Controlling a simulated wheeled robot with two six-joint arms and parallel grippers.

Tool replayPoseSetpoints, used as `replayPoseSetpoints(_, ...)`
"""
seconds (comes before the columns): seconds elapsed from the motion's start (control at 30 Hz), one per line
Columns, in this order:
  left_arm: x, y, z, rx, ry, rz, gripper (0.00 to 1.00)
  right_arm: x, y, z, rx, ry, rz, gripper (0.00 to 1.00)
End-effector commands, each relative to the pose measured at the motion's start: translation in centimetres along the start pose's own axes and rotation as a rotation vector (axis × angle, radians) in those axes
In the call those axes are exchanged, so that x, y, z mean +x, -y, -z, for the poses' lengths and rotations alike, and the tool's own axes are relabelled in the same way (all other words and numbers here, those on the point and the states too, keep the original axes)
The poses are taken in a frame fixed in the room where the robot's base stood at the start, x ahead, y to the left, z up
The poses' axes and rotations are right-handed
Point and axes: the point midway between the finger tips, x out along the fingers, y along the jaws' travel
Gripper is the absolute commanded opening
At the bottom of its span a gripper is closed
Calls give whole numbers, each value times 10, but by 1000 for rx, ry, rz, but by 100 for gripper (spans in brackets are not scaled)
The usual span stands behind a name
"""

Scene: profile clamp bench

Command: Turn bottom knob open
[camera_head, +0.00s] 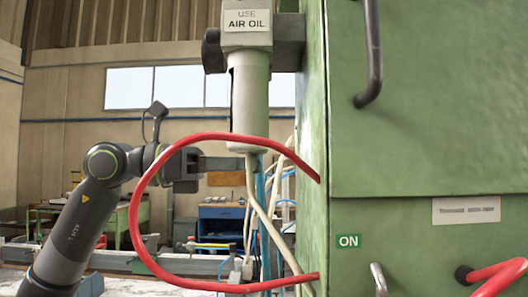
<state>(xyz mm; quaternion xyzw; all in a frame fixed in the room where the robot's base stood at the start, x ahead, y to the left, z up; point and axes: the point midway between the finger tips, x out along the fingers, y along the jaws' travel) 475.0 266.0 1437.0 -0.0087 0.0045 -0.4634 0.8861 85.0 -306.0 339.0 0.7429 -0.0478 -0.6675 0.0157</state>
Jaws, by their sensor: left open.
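A white cylinder unit (249,95) labelled "USE AIR OIL" is mounted beside the green cabinet. No clear knob shows; the cylinder's lower end (247,146) has pale and blue hoses below it. My left gripper (218,170) comes in from the left and is open. Its grey finger points right, close to the cylinder's lower end, and seems not to hold anything. Whether it touches the cylinder cannot be told. My right gripper is not in view.
The green cabinet (430,120) fills the right side, with a dark handle (374,60), a green "ON" label (348,241) and a small metal handle (379,280). Another red hose (497,272) is at the lower right. A blue cabinet (221,222) stands behind.

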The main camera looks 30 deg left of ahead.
Motion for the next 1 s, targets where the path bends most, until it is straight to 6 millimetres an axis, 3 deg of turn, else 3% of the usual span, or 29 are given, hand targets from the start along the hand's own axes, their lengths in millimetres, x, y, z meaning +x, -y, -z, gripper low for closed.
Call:
replayPoseSetpoints(0.3,37,0,-1,-1,0,3,46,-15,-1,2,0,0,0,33)
replayPoseSetpoints(0.77,45,0,0,-1,0,-1,46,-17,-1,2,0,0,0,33)
replayPoseSetpoints(1.0,44,0,0,0,0,-1,15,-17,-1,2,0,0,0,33)
